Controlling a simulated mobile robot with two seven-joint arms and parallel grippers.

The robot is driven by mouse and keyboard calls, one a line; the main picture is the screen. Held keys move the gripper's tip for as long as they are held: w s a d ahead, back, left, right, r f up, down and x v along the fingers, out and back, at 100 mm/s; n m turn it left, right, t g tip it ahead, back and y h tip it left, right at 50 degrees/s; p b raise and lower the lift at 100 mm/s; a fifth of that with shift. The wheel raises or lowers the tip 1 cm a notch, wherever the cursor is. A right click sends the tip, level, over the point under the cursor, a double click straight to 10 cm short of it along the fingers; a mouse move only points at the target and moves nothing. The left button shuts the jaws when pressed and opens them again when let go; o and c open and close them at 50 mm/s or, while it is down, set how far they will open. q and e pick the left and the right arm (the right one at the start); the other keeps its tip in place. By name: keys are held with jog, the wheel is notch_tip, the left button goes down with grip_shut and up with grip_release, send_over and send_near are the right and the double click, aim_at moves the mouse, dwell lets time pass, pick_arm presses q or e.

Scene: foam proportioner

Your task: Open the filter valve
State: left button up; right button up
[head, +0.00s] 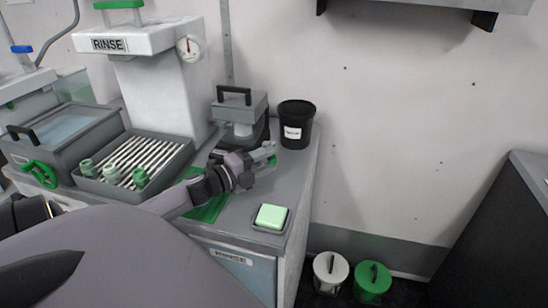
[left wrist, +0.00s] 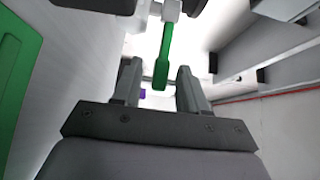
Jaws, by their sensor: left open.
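A green lever (left wrist: 162,58), which looks like the valve handle, hangs from a pale fitting (left wrist: 171,11) in the left wrist view. My left gripper (left wrist: 158,68) is open, with one finger on each side of the lever's lower end in that view. I cannot tell whether either finger touches it or how deep it lies. In the head view my left gripper (head: 268,154) is over the right part of the counter, below the grey unit with a black handle (head: 240,112). A small bit of green shows at its fingertips. The fitting is mostly hidden there.
A rinse machine (head: 150,60) and a slatted tray (head: 150,152) with green-topped cups stand to the left. A black bin (head: 297,126) stands behind the gripper, a pale green block (head: 271,216) in front. Two lidded bins (head: 372,283) sit on the floor.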

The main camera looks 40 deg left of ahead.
aim_at(268, 160)
pick_arm(q)
jog(key=shift+s+a, duration=0.15)
jog(key=shift+s, duration=0.75)
jog(key=shift+s+a, duration=0.15)
jog(key=shift+s, duration=0.7)
